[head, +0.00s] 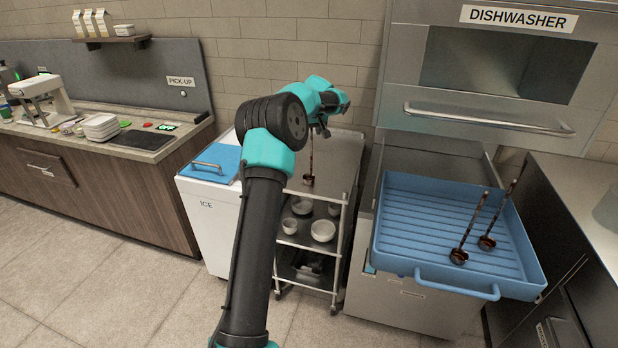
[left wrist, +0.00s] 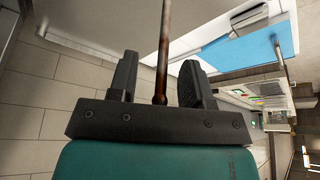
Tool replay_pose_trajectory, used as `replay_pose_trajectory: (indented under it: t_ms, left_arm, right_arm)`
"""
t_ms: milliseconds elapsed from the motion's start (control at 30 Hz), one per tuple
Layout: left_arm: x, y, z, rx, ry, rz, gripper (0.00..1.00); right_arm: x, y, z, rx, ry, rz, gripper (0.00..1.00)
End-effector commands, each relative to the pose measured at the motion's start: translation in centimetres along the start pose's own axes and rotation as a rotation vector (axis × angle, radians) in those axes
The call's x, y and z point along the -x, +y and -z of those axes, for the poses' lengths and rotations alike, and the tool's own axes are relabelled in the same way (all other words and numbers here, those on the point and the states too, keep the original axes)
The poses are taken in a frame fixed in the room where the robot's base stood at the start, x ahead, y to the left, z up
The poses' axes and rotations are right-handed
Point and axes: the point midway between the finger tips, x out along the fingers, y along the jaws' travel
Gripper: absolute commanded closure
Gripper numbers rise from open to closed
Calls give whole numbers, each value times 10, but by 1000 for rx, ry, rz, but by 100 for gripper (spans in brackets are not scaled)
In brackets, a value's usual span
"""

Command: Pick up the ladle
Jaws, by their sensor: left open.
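A ladle (head: 309,168) with a thin brown handle stands roughly upright over the steel cart top, its dark bowl low. My left gripper (head: 322,130) is above it at the handle's upper end. In the left wrist view the ladle's handle (left wrist: 163,45) runs between the two black fingers of my open left gripper (left wrist: 158,78). A gap shows on both sides of the handle. Two more ladles stand in the blue dishwasher rack: one ladle (head: 470,228) nearer the middle and another ladle (head: 497,218) to its right. My right gripper is not in view.
The blue rack (head: 420,265) juts out before the dishwasher (head: 500,65). The cart (head: 345,165) holds white bowls (head: 322,230) on a lower shelf. A white ice bin (head: 213,225) with a blue lid stands left of it. The pick-up counter (head: 150,147) is farther left.

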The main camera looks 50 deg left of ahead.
Motion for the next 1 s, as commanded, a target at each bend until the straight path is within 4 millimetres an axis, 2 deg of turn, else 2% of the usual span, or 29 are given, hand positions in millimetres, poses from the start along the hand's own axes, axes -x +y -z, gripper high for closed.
replay_pose_trajectory:
  t_ms: [67,500,833,1000]
  left_arm:
    - [0,0,0,0,0,0,58]
    - [0,0,0,0,0,0,100]
    - [1,0,1,1,1,0,100]
    - [10,-4,6,5,2,2,100]
  right_arm:
    - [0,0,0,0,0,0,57]
    - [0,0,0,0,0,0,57]
    - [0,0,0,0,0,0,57]
    - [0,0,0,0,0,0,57]
